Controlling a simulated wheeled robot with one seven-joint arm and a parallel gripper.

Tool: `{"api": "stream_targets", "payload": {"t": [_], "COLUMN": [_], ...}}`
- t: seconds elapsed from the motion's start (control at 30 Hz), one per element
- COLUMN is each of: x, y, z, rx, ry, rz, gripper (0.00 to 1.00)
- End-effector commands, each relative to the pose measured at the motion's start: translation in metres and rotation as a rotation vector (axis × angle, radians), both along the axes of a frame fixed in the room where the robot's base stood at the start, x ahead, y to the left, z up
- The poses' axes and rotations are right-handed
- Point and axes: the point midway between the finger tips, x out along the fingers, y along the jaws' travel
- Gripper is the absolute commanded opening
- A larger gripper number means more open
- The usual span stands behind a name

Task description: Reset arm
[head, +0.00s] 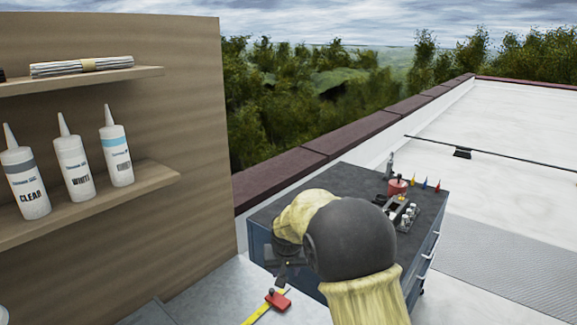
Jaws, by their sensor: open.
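My arm reaches in from the bottom middle, its rounded dark and cream links covering part of the scene. My gripper (283,275) points down at the arm's far end, to the left of the dark elbow, and is open. Its fingertips are small and partly hidden here. A yellow strip with a red piece (278,299) lies just below the gripper on the pale grey surface (215,297). I cannot tell whether the fingers touch it.
A dark blue cabinet (428,232) stands behind my arm, with a red container (397,187) and small items on top. At left, wooden shelves (95,205) hold three nozzle bottles (75,165). White roof (510,130) lies open at right.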

Motion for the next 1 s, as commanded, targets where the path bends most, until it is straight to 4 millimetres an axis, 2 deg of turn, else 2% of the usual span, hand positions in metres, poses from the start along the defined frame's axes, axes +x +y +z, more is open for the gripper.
{"api": "stream_targets", "payload": {"t": [0.03,0.1,0.27,0.4,0.6,0.7,0.8,1.0], "x": [-0.013,-0.034,-0.089,-0.144,-0.225,-0.253,-0.266,-0.267], "y": [-0.019,-0.042,-0.089,-0.123,-0.158,-0.166,-0.169,-0.169], "z": [0.005,0.008,0.011,0.011,0.004,0.0,-0.002,-0.003], "rx": [0.003,0.003,0.004,0.003,-0.004,-0.008,-0.01,-0.01], "ry": [0.008,0.024,0.056,0.082,0.116,0.129,0.134,0.136], "rz": [-0.016,-0.028,-0.053,-0.073,-0.094,-0.1,-0.101,-0.1], "gripper": [0.41,0.41,0.41,0.41,0.41,0.41,0.41,0.41]}}
